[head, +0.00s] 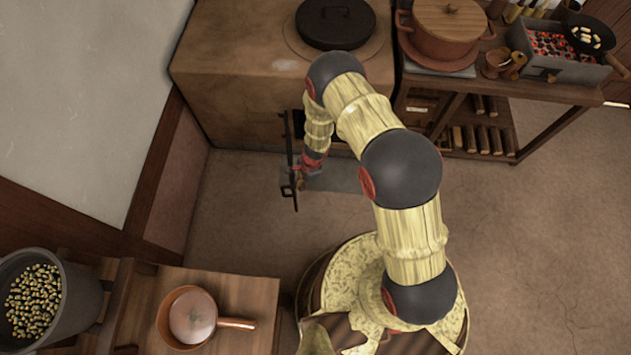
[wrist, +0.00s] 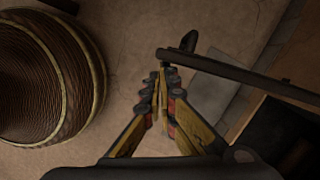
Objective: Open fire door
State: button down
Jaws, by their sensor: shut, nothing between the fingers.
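The dark iron fire door (head: 290,150) stands swung out from the front of the clay stove (head: 230,75), roughly square to it, seen nearly edge-on in the head view. Its dark opening (head: 298,124) partly shows behind my arm. My gripper (head: 298,182) is shut and empty, close beside the door's free end on the stove-opening side. In the wrist view the fingertips (wrist: 163,74) meet near the end of the door's long edge (wrist: 240,75), and a dark handle (wrist: 189,41) sticks out on the far side. I cannot tell whether fingers and door touch.
A black lidded pot (head: 335,22) sits on the stove. A wooden rack (head: 540,92) with a brazier (head: 560,50) stands at right. A low table (head: 255,297) with a copper pan (head: 192,317) is at lower left. The floor (head: 535,220) at right is clear.

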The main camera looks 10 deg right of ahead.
jog(key=shift+a, duration=1.2)
jog(key=d+r+p, duration=0.4)
jog(key=d+r, duration=0.2)
jog(key=r, duration=0.3)
jog(key=shift+s+d+r, duration=0.2)
jog(key=shift+s+r, duration=0.15)
